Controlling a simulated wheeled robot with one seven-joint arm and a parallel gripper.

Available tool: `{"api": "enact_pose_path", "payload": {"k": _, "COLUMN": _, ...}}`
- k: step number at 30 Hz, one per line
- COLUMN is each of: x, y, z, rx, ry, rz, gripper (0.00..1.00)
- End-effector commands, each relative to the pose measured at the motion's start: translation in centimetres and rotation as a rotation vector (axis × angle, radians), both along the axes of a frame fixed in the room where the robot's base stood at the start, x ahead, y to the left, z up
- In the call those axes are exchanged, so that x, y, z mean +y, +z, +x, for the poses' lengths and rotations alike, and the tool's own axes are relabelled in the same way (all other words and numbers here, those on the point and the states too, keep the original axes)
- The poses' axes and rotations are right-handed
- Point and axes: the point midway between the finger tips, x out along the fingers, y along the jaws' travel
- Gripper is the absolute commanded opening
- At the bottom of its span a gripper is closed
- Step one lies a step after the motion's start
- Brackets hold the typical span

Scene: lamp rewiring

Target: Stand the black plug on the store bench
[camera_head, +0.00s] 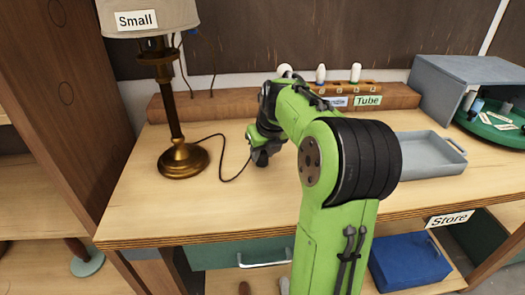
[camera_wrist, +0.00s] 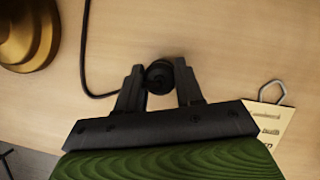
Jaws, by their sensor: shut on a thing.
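The black plug (camera_wrist: 159,77) sits between the fingertips of my gripper (camera_wrist: 160,88) in the wrist view, seen end-on as a dark round shape. A black cord (camera_wrist: 84,55) runs from it to the left and up. In the head view my gripper (camera_head: 262,155) is low over the wooden bench top (camera_head: 225,215), right of the brass lamp (camera_head: 183,158), and the cord (camera_head: 222,165) loops between them. My arm hides most of the plug there. I cannot tell whether the plug touches the bench. A "Store" label (camera_head: 449,217) is on the bench's front edge at right.
A grey tray (camera_head: 440,160) lies right of my arm. Behind stands a wooden rack labelled "Tube" (camera_head: 367,100). A grey box with a green turntable (camera_head: 490,125) is at far right. A paper tag (camera_wrist: 270,122) lies close to my gripper. The front left bench top is clear.

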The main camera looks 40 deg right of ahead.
Motion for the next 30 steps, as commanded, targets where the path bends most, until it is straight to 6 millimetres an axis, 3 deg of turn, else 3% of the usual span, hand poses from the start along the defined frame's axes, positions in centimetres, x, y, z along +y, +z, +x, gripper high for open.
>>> {"api": "enact_pose_path", "payload": {"k": 20, "x": 0.00, "y": -0.86, "z": 0.01, "rx": -0.001, "ry": 0.000, "rz": 0.000, "gripper": 0.06}}
{"api": "enact_pose_path", "payload": {"k": 21, "x": -0.01, "y": -0.80, "z": 0.02, "rx": -0.001, "ry": 0.000, "rz": 0.000, "gripper": 0.42}}
{"api": "enact_pose_path", "payload": {"k": 26, "x": 0.00, "y": -0.79, "z": 0.01, "rx": 0.000, "ry": 0.000, "rz": 0.000, "gripper": 0.66}}
{"api": "enact_pose_path", "payload": {"k": 30, "x": 0.00, "y": -0.79, "z": 0.01, "rx": 0.000, "ry": 0.000, "rz": 0.000, "gripper": 0.66}}
